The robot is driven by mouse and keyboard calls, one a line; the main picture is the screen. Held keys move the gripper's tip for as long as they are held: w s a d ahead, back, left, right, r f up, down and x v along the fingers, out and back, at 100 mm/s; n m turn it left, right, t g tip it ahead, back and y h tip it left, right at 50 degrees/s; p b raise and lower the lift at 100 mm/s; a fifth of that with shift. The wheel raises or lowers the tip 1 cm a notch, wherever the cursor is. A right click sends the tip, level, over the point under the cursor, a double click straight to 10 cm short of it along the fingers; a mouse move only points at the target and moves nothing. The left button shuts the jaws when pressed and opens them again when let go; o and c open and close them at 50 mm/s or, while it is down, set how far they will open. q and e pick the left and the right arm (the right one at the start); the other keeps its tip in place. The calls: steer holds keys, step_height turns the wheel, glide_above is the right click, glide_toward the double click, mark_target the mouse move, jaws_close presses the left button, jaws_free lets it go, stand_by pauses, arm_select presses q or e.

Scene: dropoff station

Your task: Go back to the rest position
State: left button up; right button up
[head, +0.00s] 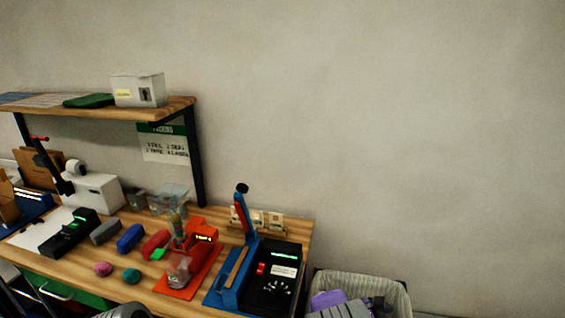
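Neither gripper's fingers show in the head view. Grey and black parts that look like my own arm show at the bottom left edge, cut off by the frame. A dark rounded part shows at the bottom edge in front of the table, also cut off. I cannot see whether either hand holds anything.
A wooden table (145,291) holds a blue lever press (236,272), a black device (278,275), a red device on an orange mat (204,272), and several small coloured items. A shelf (178,106) carries a white box (138,90). A lined bin (395,292) stands right of the table.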

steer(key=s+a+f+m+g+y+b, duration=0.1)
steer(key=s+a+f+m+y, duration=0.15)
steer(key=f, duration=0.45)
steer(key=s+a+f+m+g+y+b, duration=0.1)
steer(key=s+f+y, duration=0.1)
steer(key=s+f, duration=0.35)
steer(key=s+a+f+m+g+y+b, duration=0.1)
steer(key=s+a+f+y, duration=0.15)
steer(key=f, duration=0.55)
arm_select(q)
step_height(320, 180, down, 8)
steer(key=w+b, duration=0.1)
steer(key=b, duration=0.3)
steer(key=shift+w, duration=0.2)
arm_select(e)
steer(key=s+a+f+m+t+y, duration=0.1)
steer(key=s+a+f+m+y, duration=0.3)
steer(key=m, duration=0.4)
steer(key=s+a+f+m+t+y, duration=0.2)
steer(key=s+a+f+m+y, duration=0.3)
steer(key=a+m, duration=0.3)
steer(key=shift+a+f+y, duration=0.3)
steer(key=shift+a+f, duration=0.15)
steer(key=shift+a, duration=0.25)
